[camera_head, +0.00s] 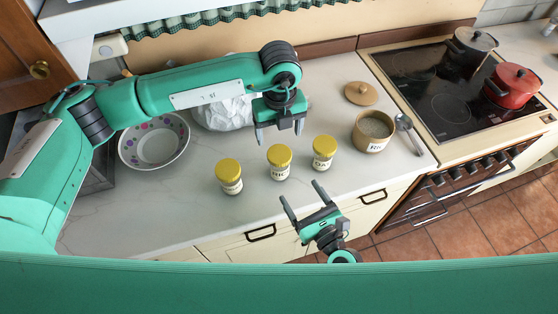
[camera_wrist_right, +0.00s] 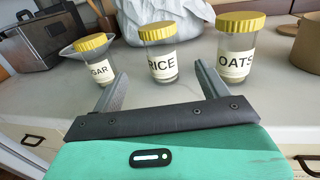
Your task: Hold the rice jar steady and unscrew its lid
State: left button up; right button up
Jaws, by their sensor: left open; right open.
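The rice jar (camera_head: 280,172) stands upright in the middle of three similar jars, with its yellow lid (camera_head: 279,155) on. In the right wrist view the jar (camera_wrist_right: 162,62) reads RICE and its lid (camera_wrist_right: 157,33) is ribbed. My left gripper (camera_head: 279,135) is open and empty, pointing down above and behind the rice jar, as seen from the head. My right gripper (camera_head: 302,192) is open and empty in front of the counter edge. In its wrist view the rice jar shows between its fingers (camera_wrist_right: 160,70), farther off and not touched.
The sugar jar (camera_head: 230,187) and oats jar (camera_head: 323,163) stand close on either side. Right of them are a wooden canister (camera_head: 367,145), its loose lid (camera_head: 361,93) and a spoon (camera_head: 413,140). A dotted bowl (camera_head: 154,142) and white bag (camera_head: 222,114) stand left.

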aim_at(285, 168)
jog(key=x, duration=1.2)
jog(key=shift+w+a, duration=0.15)
jog(key=shift+w, duration=0.1)
